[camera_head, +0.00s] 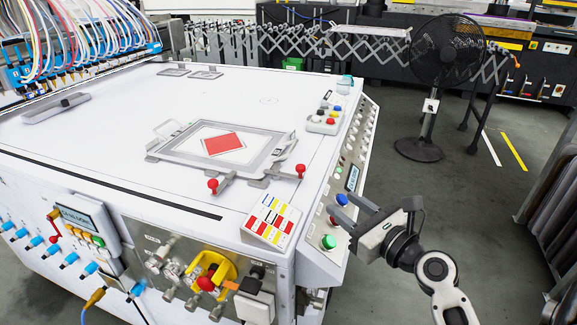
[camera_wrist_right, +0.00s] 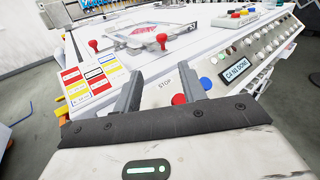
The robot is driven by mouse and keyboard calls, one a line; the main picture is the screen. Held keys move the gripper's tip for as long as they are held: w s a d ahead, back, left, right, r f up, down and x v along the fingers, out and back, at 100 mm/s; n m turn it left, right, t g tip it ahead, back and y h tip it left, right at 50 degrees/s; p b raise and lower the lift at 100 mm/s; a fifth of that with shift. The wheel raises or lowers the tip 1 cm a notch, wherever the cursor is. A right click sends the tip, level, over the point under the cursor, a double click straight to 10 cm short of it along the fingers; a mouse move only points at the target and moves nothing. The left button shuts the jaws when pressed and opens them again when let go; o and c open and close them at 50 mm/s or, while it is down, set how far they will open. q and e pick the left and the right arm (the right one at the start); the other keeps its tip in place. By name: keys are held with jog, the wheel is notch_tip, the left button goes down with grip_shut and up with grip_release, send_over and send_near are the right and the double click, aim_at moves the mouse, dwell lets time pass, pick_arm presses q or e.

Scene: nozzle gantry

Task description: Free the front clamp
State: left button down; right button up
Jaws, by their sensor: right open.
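A grey frame (camera_head: 262,165) lies on the white machine top, with a red square (camera_head: 222,144) on a white sheet inside it. Two clamps with red knobs are on its near side: the left red-knobbed clamp (camera_head: 213,186) and the right red-knobbed clamp (camera_head: 300,171). The red knobs also show in the right wrist view, the left knob (camera_wrist_right: 93,46) and the right knob (camera_wrist_right: 162,40). My right gripper (camera_head: 343,206) is open and empty beside the machine's right-hand control panel, apart from both clamps. My left gripper is out of view.
A sloped panel with a green button (camera_head: 328,242) and a blue button (camera_head: 341,199) lies close to my right gripper. A coloured label card (camera_head: 269,219) stands at the near corner. A black fan (camera_head: 447,50) stands on the floor behind. The machine top left of the frame is mostly clear.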

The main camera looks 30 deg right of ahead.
aim_at(301, 169)
jog(key=shift+m, duration=0.5)
jog(key=w, duration=1)
jog(key=w+a, duration=0.1)
jog(key=w, duration=0.5)
jog(key=shift+r+p, duration=0.3)
jog(key=shift+r, duration=0.1)
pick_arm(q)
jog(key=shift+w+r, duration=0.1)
pick_arm(e)
grip_shut()
jog(key=p, duration=0.1)
jog(key=h+p, duration=0.1)
jog(key=shift+s+a+r+m+h+p, duration=0.1)
jog(key=shift+a+r+m+h+p, duration=0.05)
jog(key=shift+r+m+h+p, duration=0.2)
jog(key=shift+a+f+m+h+p, duration=0.1)
jog(key=shift+m+h+p, duration=0.15)
jog(key=shift+p, duration=0.1)
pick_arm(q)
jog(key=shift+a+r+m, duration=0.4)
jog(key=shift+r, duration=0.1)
pick_arm(e)
jog(key=shift+s+f, duration=0.1)
jog(key=shift+f, duration=0.15)
